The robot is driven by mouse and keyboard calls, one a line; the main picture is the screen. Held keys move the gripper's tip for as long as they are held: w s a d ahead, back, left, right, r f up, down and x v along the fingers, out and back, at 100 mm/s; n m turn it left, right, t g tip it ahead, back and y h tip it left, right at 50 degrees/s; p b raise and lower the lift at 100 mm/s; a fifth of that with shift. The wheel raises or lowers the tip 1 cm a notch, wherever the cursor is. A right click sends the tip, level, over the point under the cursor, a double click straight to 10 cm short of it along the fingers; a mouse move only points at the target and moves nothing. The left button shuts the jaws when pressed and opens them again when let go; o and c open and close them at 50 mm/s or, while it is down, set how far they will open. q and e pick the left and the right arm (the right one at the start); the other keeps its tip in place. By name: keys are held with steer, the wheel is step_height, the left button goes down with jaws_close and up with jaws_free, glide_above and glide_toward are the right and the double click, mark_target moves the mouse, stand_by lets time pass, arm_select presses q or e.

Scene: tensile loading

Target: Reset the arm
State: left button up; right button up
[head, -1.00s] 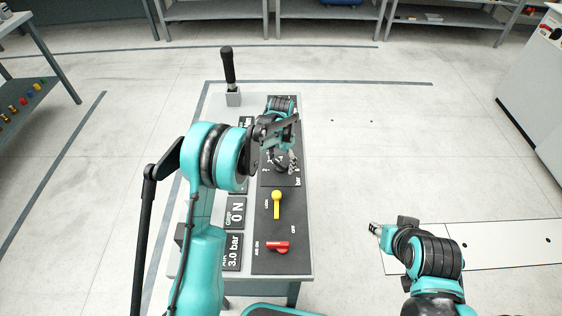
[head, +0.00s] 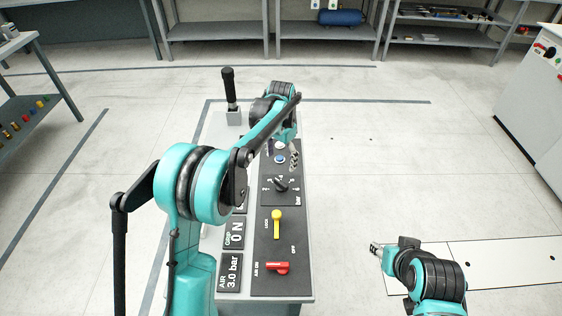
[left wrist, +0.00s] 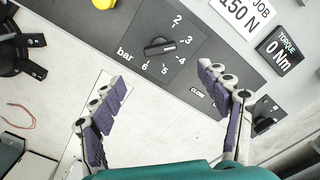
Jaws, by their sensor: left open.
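My left gripper (head: 293,160) is open and empty above the far part of the control panel, past the pressure dial (head: 281,184). In the left wrist view its two spread fingers (left wrist: 165,82) show with nothing between them, and the black bar dial (left wrist: 160,46) lies beyond them, apart. My left arm reaches over the console (head: 306,270) from the left. My right gripper (head: 376,249) is held low at the right, off the console, over the floor; its small fingers do not show clearly whether they are open.
The console carries a yellow lever (head: 277,222), a red lever (head: 277,267), an air display (head: 230,272) reading 3.0 bar and a black upright handle (head: 229,88). Shelves (head: 330,40) stand at the back. A white cabinet (head: 535,110) stands right. Floor between is clear.

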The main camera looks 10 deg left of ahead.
stand_by(0.3)
arm_select(q)
steer(key=s+a+r+n+t, duration=0.25)
steer(key=s+r, duration=0.25)
steer(key=s, duration=0.6)
steer(key=s+a+r+n+t, duration=0.1)
steer(key=s+r+n+t, duration=0.3)
steer(key=s, duration=0.7)
steer(key=s+f, duration=0.3)
steer(key=s, duration=0.4)
steer(key=shift+s+a+f+t, duration=0.2)
steer(key=shift+s+a+t, duration=0.05)
steer(key=shift+a+t, duration=0.1)
steer(key=shift+c, duration=0.3)
stand_by(2.9)
jaws_close()
stand_by(0.8)
